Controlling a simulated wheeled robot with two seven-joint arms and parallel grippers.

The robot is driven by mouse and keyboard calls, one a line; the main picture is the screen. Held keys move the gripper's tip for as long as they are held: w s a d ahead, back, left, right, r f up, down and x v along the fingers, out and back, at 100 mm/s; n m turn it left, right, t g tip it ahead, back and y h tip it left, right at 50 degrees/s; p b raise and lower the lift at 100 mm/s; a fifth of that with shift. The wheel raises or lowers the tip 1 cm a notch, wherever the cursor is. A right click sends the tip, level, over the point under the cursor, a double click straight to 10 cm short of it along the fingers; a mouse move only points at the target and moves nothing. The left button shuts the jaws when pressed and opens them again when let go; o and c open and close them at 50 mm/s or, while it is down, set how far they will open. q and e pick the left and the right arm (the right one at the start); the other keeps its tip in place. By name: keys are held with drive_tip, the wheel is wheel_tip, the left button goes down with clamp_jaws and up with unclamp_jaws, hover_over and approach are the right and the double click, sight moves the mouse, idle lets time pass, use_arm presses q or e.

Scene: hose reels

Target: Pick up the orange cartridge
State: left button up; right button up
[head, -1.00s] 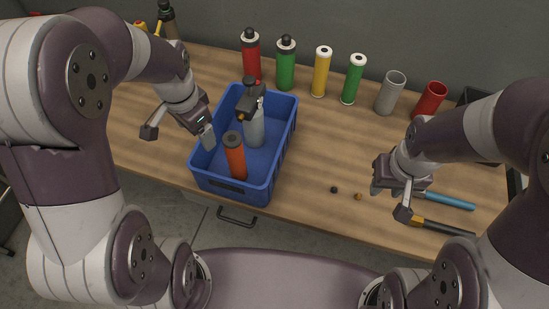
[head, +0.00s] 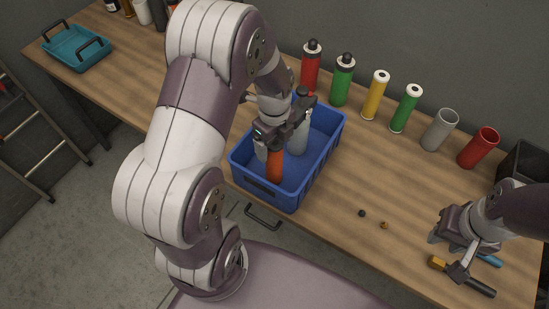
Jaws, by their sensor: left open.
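The orange cartridge (head: 275,168) stands in the near left part of the blue bin (head: 263,189) on the bench. My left gripper (head: 272,148) is at the cartridge's upper end, with its jaws open. One finger shows just left of the cartridge; the other finger and the cartridge's top are largely hidden. I cannot tell whether the fingers touch it. My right gripper (head: 449,252) is open and empty over the bench's right side, close to the tool handles.
A grey, black-topped container (head: 298,139) stands in the bin behind the cartridge. Red, green, yellow and grey cylinders line the back, including a yellow one (head: 375,96). Two small pieces (head: 362,213) lie right of the bin. A teal tray (head: 76,47) sits far left.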

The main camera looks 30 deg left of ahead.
use_arm(q)
wheel_tip(320, 180, down, 2)
drive_tip(key=shift+w+f, duration=0.1)
clamp_jaws()
